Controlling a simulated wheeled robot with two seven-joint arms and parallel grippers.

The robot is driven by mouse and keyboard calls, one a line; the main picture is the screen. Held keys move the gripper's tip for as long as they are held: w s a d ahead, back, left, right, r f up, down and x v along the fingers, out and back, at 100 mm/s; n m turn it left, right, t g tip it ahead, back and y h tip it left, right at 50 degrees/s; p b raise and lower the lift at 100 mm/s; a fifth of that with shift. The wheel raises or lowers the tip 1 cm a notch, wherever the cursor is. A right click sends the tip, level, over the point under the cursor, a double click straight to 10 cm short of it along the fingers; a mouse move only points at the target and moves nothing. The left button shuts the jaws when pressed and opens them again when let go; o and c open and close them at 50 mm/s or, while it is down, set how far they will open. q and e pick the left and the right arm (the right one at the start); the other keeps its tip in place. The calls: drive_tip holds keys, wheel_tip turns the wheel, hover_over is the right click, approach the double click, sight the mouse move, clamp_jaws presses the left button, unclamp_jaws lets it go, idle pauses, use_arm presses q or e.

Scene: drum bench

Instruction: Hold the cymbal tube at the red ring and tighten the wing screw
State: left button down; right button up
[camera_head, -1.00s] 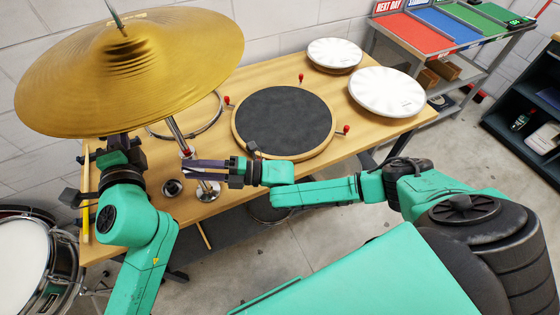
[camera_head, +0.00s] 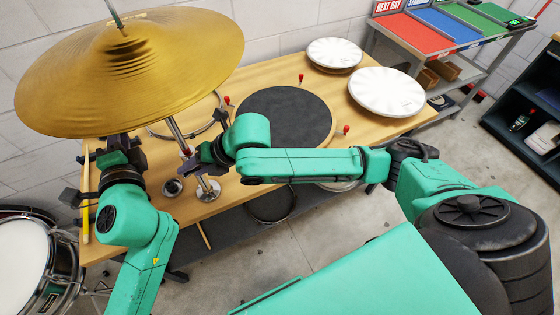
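The large gold cymbal (camera_head: 130,75) hangs tilted at the upper left. Below it the silver cymbal tube (camera_head: 176,132) slants down, with a bit of red ring (camera_head: 187,152) showing near my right gripper. My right gripper (camera_head: 193,162) is at the tube by the red ring; its fingers are small, dark and partly hidden by its own wrist, so I cannot tell if they touch the tube. My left gripper (camera_head: 116,143) points up under the cymbal's near edge, left of the tube; its fingertips are hidden. I cannot make out the wing screw.
A round metal stand base (camera_head: 208,192) and a small dark round part (camera_head: 172,188) sit on the wooden bench (camera_head: 270,75). A black practice pad (camera_head: 300,112) lies right of my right gripper. White drumheads (camera_head: 388,92) lie farther right. A drum (camera_head: 22,265) stands lower left.

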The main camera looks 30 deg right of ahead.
drive_tip(key=shift+a+r+h, duration=0.2)
drive_tip(key=shift+h, duration=0.4)
drive_tip(key=v, duration=1.1)
drive_tip(key=w+d+f+m+y, duration=0.1)
drive_tip(key=w+d+f+m, duration=0.3)
drive_tip(key=m, duration=1)
drive_tip(key=w+d+f+m+y, duration=0.1)
drive_tip(key=w+d+f+m, duration=0.3)
drive_tip(key=m, duration=0.9)
drive_tip(key=s+d+f+m, duration=0.3)
drive_tip(key=f+m, duration=0.3)
drive_tip(key=f, duration=0.2)
drive_tip(key=s+d+f+m+h, duration=0.1)
drive_tip(key=s+d+f+m, duration=0.2)
drive_tip(key=f+m, duration=0.3)
drive_tip(key=s+d+f+m+g, duration=0.1)
drive_tip(key=s+d+f+m, duration=0.2)
drive_tip(key=f, duration=0.8)
drive_tip(key=s+m, duration=0.2)
drive_tip(key=m, duration=0.1)
drive_tip(key=shift+d, duration=0.25)
drive_tip(key=shift+s, duration=0.15)
